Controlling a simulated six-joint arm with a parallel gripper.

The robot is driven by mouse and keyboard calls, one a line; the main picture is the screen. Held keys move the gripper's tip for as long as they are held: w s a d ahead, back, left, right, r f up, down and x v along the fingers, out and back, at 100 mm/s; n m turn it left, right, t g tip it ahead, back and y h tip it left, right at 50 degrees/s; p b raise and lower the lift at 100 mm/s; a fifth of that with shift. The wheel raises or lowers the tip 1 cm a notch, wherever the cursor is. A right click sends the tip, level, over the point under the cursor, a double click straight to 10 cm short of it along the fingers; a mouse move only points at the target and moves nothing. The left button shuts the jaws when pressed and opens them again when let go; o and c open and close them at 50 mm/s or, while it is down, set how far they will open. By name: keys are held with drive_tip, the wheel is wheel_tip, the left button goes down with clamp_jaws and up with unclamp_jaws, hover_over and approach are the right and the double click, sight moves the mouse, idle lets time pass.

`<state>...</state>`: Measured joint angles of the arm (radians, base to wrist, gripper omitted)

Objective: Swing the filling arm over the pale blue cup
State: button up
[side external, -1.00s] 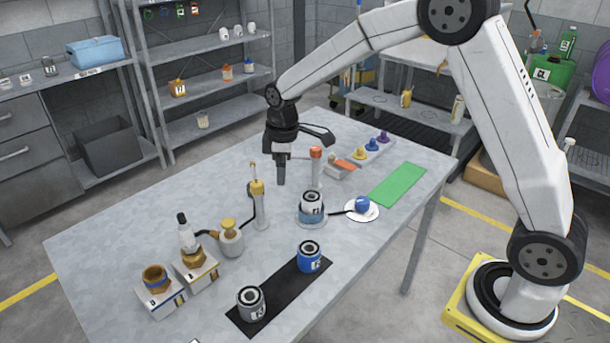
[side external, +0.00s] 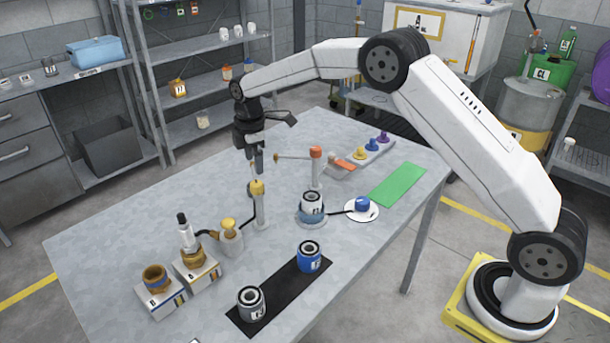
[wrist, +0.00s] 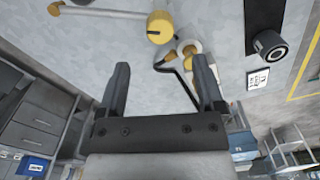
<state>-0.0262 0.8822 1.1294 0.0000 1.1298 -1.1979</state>
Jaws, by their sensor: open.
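A post with a yellow cap (side external: 257,188) stands mid-table. In the wrist view the yellow cap (wrist: 160,27) has a thin arm (wrist: 100,12) running left to a small knob. Another post with an orange cap (side external: 316,153) has a thin arm (side external: 294,156) pointing left, with a knob at its end. A white can (side external: 312,201) stands on a pale blue round base (side external: 312,215) in front of the orange post. I cannot tell for certain which is the pale blue cup. My gripper (side external: 255,167) points down above the yellow-capped post, open and empty (wrist: 161,66).
A blue can (side external: 309,262) and a grey can (side external: 250,305) stand on a black mat (side external: 280,290). A brass-topped pump jug (side external: 230,240) stands left of the yellow-capped post. A white plate (side external: 374,212) and a green mat (side external: 398,184) lie right. The far left tabletop is clear.

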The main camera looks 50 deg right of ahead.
sight(256, 183)
drive_tip(key=shift+f, duration=3.85)
clamp_jaws()
